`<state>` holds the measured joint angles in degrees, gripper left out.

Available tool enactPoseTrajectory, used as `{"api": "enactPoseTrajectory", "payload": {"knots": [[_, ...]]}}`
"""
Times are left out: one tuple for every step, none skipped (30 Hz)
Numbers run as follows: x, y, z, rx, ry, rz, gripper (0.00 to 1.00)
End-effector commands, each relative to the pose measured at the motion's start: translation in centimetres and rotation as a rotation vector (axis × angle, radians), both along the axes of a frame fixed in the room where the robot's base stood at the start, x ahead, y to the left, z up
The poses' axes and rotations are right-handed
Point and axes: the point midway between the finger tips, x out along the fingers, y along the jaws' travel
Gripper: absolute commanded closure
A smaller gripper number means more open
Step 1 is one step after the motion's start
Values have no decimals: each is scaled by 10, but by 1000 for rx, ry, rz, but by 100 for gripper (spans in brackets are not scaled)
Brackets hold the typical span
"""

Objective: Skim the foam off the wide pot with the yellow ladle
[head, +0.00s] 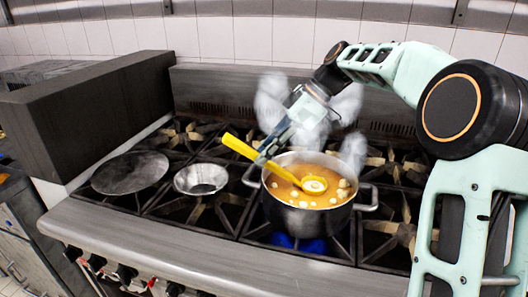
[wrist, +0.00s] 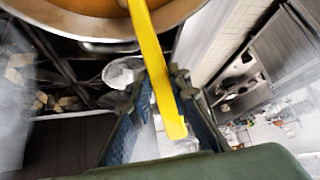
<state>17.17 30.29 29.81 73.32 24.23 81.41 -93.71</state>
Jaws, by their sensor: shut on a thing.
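The wide pot (head: 308,222) is a steel pot with two side handles on a lit burner. It holds orange-brown liquid (head: 325,200) with several pale foam blobs (head: 342,194) floating, mostly toward the right side. The yellow ladle (head: 240,147) slants down into the pot. Its bowl (head: 314,185) is at the liquid's surface, with pale stuff showing inside; how deep it sits I cannot tell. My gripper (head: 264,157) is shut on the ladle's handle, above the pot's left rim. In the wrist view the yellow handle (wrist: 152,60) runs between my fingers (wrist: 157,100).
A shallow steel bowl (head: 201,179) and a flat round dark lid or pan (head: 130,172) sit on the grates left of the pot. A blue flame (head: 298,243) burns under the pot. White steam rises around my wrist. A dark block (head: 95,112) stands at the left.

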Motion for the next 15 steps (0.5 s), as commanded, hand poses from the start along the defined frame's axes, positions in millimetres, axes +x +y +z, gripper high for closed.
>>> {"api": "enactPoseTrajectory", "payload": {"knots": [[0, 0, 0, 0, 0, 0, 100], [0, 0, 0, 0, 0, 0, 100], [0, 0, 1, 0, -1, -1, 100], [0, 0, 2, 0, -1, -1, 100], [0, 0, 3, 0, -1, -1, 100], [0, 0, 5, 0, -1, -1, 100], [0, 0, 7, 0, -1, -1, 100], [0, 0, 9, 0, -1, 0, 100], [0, 0, 12, 0, -1, 0, 100], [0, 0, 14, 0, -1, 0, 100], [0, 0, 17, 0, -1, 0, 100], [0, 0, 20, 0, -1, 0, 100], [0, 0, 22, 0, -1, 0, 100], [0, 0, 24, 0, -1, 0, 100], [0, 0, 27, 0, -2, 0, 100]]}}
